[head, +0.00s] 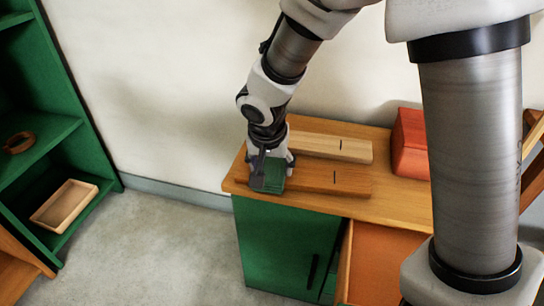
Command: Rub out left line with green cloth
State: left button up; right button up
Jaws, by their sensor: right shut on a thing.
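My right gripper (267,168) reaches down to the left end of the worktop and is shut on a green cloth (271,179). The cloth is at the left end of a brown board (310,177); I cannot tell whether it touches the board. A short dark line (334,177) shows on the right part of this board. Any line under the cloth or gripper is hidden. A paler board (320,146) lies behind, with another short dark line (341,144) near its right end. My left gripper is not in view.
The boards lie on a wooden worktop (400,205) over a green cabinet (285,245). A red-orange block (410,143) stands at the back right. A green shelf (90,150) at the left holds a shallow tray (64,205) and a brown ring (19,142).

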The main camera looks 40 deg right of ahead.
notch_tip(320, 180, up, 6)
jog(key=p, duration=0.5)
jog(key=shift+r, duration=0.1)
